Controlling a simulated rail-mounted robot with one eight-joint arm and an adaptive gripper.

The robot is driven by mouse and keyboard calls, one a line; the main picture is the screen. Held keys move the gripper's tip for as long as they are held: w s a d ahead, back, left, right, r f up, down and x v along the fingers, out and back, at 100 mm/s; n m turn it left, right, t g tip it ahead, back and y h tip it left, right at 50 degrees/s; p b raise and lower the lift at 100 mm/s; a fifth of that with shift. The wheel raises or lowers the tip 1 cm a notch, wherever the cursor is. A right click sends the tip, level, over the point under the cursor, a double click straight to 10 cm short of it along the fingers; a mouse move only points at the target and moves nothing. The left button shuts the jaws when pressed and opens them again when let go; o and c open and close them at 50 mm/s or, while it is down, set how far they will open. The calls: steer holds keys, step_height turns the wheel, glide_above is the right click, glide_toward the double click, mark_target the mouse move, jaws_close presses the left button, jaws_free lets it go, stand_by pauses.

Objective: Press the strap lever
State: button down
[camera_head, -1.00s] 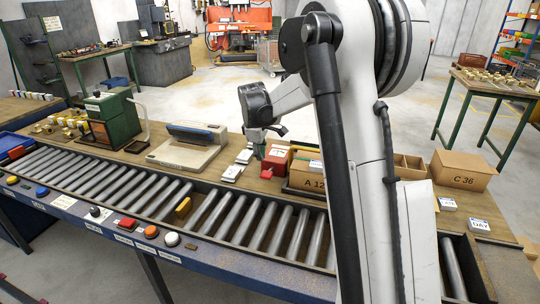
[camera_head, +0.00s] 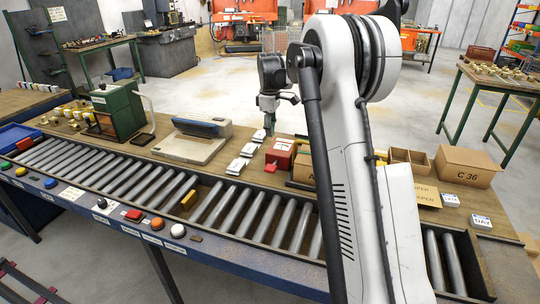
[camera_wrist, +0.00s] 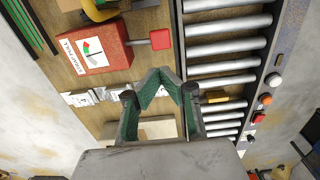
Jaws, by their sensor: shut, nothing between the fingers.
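The strap machine is a red box (camera_head: 280,153) with a label, standing on the bench just left of my arm in the head view. In the wrist view the red box (camera_wrist: 95,43) is at the upper left. Its lever is a thin rod with a red paddle end (camera_wrist: 160,39), reaching toward the rollers; the red paddle also shows in the head view (camera_head: 271,168). My gripper (camera_head: 269,130) points down above the bench beside the box, apart from the lever. In the wrist view its green-padded fingertips (camera_wrist: 158,82) meet, with nothing between them.
White cards (camera_head: 238,163) lie left of the red box. A sealing machine (camera_head: 192,140) stands further left. The roller conveyor (camera_head: 240,205) runs along the front, with a yellow block (camera_head: 189,199) on it and buttons (camera_head: 156,224) on its edge. Cardboard boxes (camera_head: 466,165) stand at right.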

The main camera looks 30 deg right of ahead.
mark_target(269, 168)
step_height(269, 168, down, 14)
steer(key=shift+r, duration=0.1)
stand_by(0.5)
steer(key=f+b, duration=0.1)
steer(key=f+t+h+b, duration=0.1)
steer(key=a+f+b, duration=0.1)
steer(key=shift+s+t+h, duration=0.3)
steer(key=shift+s+h, duration=0.1)
steer(key=shift+s+f+b, duration=0.1)
steer(key=shift+f+b, duration=0.35)
steer(key=shift+b, duration=0.4)
steer(key=a+p+v, duration=0.1)
steer(key=p+v, duration=0.1)
steer(key=v, duration=1.2)
steer(key=shift+s, duration=0.45)
steer(key=shift+f, duration=0.1)
